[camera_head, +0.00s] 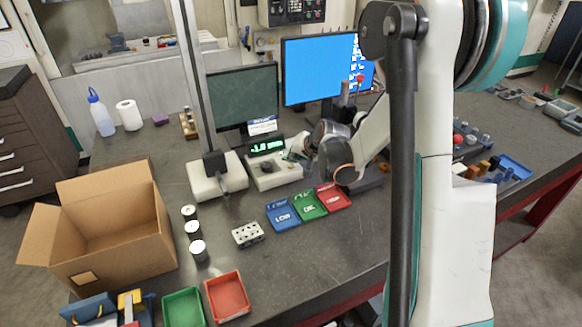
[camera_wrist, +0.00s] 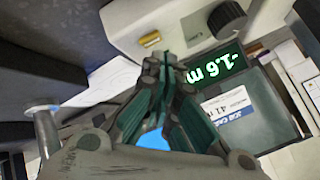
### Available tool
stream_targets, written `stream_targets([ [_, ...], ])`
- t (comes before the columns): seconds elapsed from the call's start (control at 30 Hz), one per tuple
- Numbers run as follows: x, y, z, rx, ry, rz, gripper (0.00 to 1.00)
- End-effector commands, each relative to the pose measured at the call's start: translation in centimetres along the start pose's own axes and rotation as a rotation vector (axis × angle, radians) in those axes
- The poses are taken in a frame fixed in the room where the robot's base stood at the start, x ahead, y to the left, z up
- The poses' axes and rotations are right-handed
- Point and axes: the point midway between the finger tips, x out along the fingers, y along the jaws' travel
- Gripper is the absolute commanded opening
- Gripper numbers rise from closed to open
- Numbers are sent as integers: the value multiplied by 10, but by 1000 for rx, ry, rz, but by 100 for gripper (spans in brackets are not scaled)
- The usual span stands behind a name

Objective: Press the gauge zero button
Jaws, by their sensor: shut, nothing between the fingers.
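The gauge has a pale base (camera_head: 274,174) with a black knob and a green digital display (camera_head: 267,146). In the wrist view its pale body (camera_wrist: 185,22) fills the top, and the display (camera_wrist: 212,68) reads about -1.6 with the unit cut short. A small yellow button (camera_wrist: 150,38) sits on the body's face, left of the black knob (camera_wrist: 227,19). My gripper (camera_wrist: 165,63) is shut and empty, its tips just below the button in the picture; I cannot tell whether they touch. In the head view my gripper (camera_head: 297,152) is at the gauge's right side.
A pale stand with a vertical column (camera_head: 217,178) is left of the gauge. Blue (camera_head: 283,214), green (camera_head: 309,204) and red (camera_head: 334,196) trays lie in front. Two monitors stand behind. A cardboard box (camera_head: 110,225) and several cylinders are at left.

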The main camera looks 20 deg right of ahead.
Motion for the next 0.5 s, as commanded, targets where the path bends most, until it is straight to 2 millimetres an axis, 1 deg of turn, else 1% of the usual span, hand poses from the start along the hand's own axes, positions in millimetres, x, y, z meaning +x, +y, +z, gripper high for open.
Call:
stream_targets([
  [0.17,5,4,4,0,0,0,0],
  [0.5,4,3,3,0,0,0,0],
])
